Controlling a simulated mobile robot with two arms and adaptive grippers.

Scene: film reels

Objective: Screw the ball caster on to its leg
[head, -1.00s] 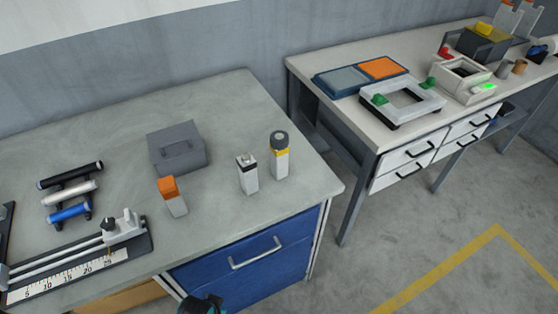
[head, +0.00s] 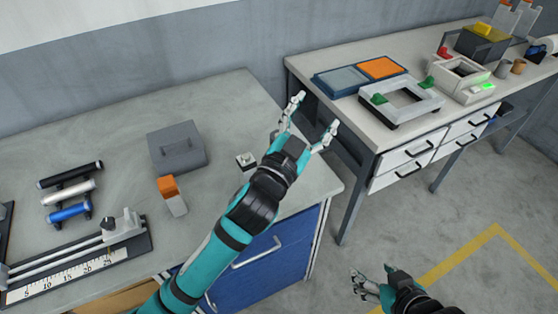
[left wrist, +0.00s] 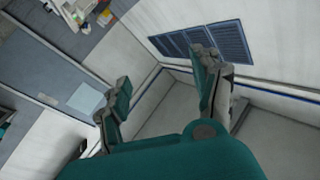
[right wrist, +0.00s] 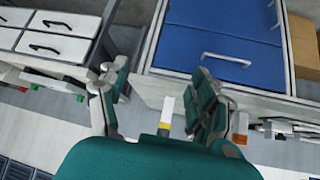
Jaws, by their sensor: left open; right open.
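My left gripper (head: 315,113) is open and empty, above the right part of the grey workbench with its fingers pointing away toward the back. Its arm hides the white post with the yellow band and round dark top, which looks like the ball caster on its leg. In the right wrist view a white post (right wrist: 166,108) with a yellow band shows upside down between the fingers, some way off. A second white post (head: 246,161) with a small fitting on top is partly covered by my left arm. My right gripper (head: 368,284) is open and empty, low in front of the bench.
An orange-topped white block (head: 172,196), a grey box (head: 177,148), a rack of cylinders (head: 68,192) and a ruler fixture (head: 80,270) occupy the workbench (head: 215,105). A second table (head: 325,70) holds trays and devices at right. Blue drawers (head: 265,255) sit below the bench edge.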

